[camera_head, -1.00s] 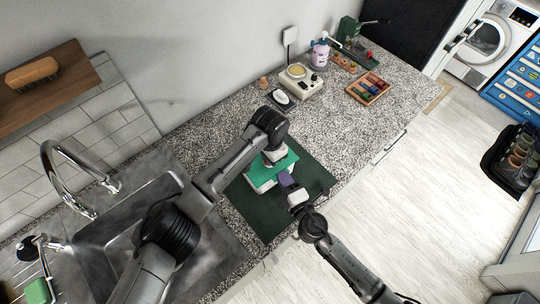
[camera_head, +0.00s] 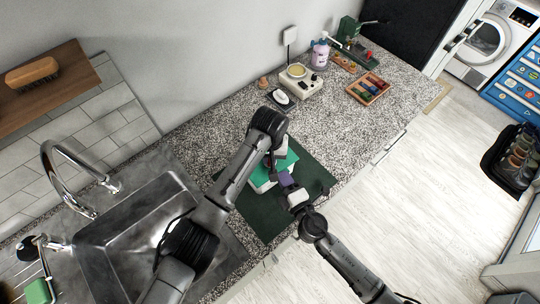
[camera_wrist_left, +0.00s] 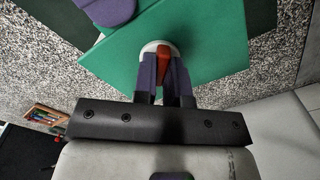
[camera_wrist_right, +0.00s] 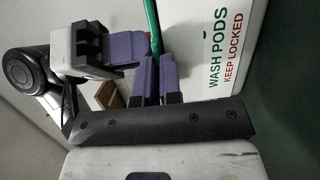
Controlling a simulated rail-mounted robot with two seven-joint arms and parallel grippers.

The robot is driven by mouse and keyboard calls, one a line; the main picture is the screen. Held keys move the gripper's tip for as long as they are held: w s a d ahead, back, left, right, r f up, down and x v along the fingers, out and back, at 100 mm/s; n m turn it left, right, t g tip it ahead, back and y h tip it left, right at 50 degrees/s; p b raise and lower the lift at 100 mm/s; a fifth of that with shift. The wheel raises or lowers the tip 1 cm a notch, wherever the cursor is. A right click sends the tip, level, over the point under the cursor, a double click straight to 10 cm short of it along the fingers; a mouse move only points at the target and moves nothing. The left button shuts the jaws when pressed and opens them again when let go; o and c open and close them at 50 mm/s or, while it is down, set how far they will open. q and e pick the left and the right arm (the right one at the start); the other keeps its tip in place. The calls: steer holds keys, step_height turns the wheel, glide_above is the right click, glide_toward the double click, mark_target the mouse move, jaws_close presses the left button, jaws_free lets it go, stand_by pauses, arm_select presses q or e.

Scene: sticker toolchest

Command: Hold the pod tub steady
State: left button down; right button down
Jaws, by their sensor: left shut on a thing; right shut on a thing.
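The pod tub is white with a green lid (camera_head: 289,160) and stands on the dark green mat (camera_head: 262,222). Its white wall (camera_wrist_right: 220,45) reads "WASH PODS KEEP LOCKED" in the right wrist view. My left gripper (camera_wrist_left: 166,75) is shut on a red piece (camera_wrist_left: 163,60) in a round white mount on the lid. My right gripper (camera_wrist_right: 154,78) is shut on the tub's edge, where the thin green lid edge runs between its purple fingers. It also shows in the head view (camera_head: 287,183). My left arm hides part of the tub there.
A sink (camera_head: 125,235) with a tap lies to the left. Behind the mat are a white mouse-like item (camera_head: 281,97), a cream device (camera_head: 298,80), a lilac bottle (camera_head: 320,54) and a wooden tray (camera_head: 369,88). The counter right of the mat is bare.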

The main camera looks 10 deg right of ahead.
arm_select(q)
steer(key=n, duration=0.3)
steer(key=shift+n, duration=1.9)
steer(key=c, duration=1.2)
jaws_free()
steer(key=shift+o, duration=0.2)
